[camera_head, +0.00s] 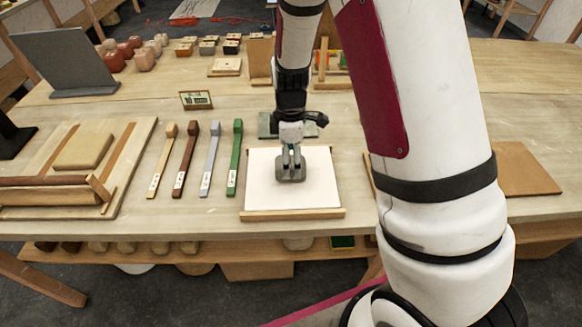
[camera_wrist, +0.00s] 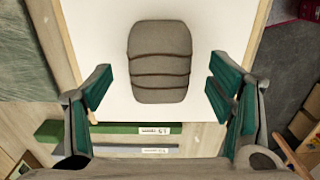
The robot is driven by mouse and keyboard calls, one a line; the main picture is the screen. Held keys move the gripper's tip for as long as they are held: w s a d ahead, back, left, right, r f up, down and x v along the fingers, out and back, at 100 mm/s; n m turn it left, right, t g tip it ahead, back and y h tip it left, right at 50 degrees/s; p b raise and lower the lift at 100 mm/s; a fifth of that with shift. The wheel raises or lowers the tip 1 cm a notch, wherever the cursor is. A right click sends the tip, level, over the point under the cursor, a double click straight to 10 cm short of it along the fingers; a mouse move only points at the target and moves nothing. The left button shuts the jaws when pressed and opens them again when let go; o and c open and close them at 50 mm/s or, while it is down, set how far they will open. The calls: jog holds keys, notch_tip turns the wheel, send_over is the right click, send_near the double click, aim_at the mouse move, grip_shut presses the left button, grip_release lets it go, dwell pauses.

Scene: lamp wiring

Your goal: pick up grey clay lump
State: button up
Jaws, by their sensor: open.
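The grey clay lump (camera_head: 291,175) lies on a white board (camera_head: 265,192) with wooden edging on the table. In the wrist view the lump (camera_wrist: 159,62) is a rounded block with several dark creases across it. My gripper (camera_head: 291,158) is over the board at the lump in the head view and hides part of it. In the wrist view my gripper (camera_wrist: 157,92) is open, with green pads on either side and wide gaps to the lump. The lump shows mostly above the line of the pads. The height between the fingertips and the lump is hard to tell.
Several tools with wooden, brown, blue-grey and green (camera_head: 235,158) handles lie left of the board. A wooden tray with a clay slab (camera_head: 84,151) is further left. A small sign (camera_head: 195,99) and several clay blocks stand behind. A brown panel (camera_head: 524,168) lies right.

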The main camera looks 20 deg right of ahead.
jog(key=shift+f, duration=1.45)
jog(key=c, duration=1.8)
jog(key=shift+r, duration=0.1)
